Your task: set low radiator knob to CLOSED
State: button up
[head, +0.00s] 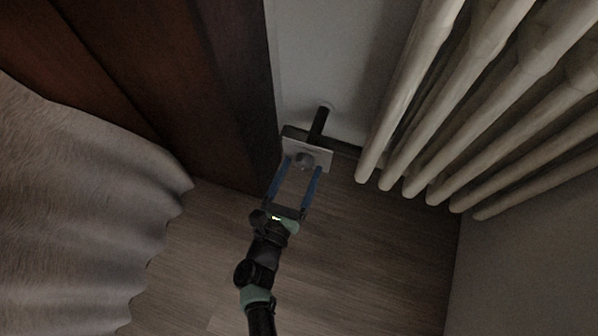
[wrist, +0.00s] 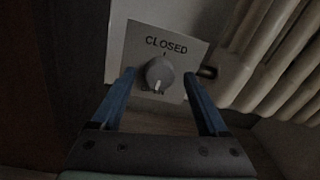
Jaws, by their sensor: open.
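The grey round radiator knob (wrist: 159,72) sits on a white plate (wrist: 186,50) in the wrist view. CLOSED is printed above the knob with a small tick under it. A light pointer mark on the knob faces down, toward a lower label that is mostly hidden. My gripper (wrist: 159,76) is open, with one blue finger on each side of the knob. I cannot tell whether the fingers touch it. In the head view the knob (head: 303,160), the plate (head: 322,155) and my gripper (head: 302,166) are low near the floor.
A black pipe (head: 319,124) runs from behind the plate to the wall. The pale radiator (head: 440,110) stands close on the right. A dark wooden panel (head: 225,90) is close on the left, with a pale curtain (head: 75,210) beyond. Wooden floor (head: 370,250) is clear in front.

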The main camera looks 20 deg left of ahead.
grip_shut()
dwell(0.4)
